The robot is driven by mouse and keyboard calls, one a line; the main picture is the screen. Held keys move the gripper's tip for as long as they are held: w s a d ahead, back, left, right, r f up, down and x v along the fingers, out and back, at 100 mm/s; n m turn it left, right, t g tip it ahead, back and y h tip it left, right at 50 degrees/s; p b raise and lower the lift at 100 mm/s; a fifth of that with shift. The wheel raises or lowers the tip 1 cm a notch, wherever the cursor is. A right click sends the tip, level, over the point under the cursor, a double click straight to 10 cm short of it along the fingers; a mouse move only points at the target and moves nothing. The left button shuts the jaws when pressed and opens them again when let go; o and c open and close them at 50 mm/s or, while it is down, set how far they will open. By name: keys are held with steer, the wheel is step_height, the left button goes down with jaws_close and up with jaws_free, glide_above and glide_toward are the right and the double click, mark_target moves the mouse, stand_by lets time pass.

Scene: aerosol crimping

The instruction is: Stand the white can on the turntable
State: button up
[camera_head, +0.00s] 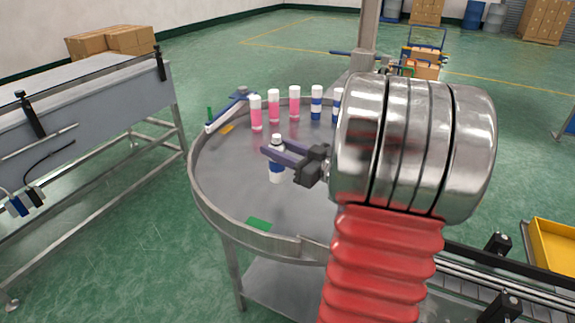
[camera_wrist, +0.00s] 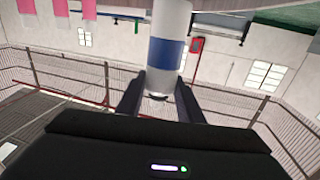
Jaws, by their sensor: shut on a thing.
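My gripper (camera_head: 280,149) is shut on a white can with a blue band (camera_head: 276,172), near its top. The can is upright over the left-middle part of the grey round turntable (camera_head: 225,185). I cannot tell whether its base touches the surface. In the wrist view the can (camera_wrist: 168,52) is between the two dark fingers of my gripper (camera_wrist: 160,98), and the picture looks upside down.
Pink-and-white cans (camera_head: 274,106) and blue-banded cans (camera_head: 316,103) stand along the turntable's far side. A raised rim (camera_head: 215,218) surrounds it. The surface around the held can is clear.

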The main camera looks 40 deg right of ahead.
mark_target(284, 172)
steer(key=shift+f, duration=1.5)
steer(key=shift+f, duration=1.9)
steer(key=o, duration=1.3)
steer(key=shift+f, duration=0.1)
steer(key=shift+s+d, duration=0.2)
steer(key=shift+s, duration=1.05)
steer(key=shift+s+d, duration=0.15)
steer(key=shift+s, duration=1.1)
steer(key=shift+s+d, duration=0.2)
steer(key=shift+s, duration=1.05)
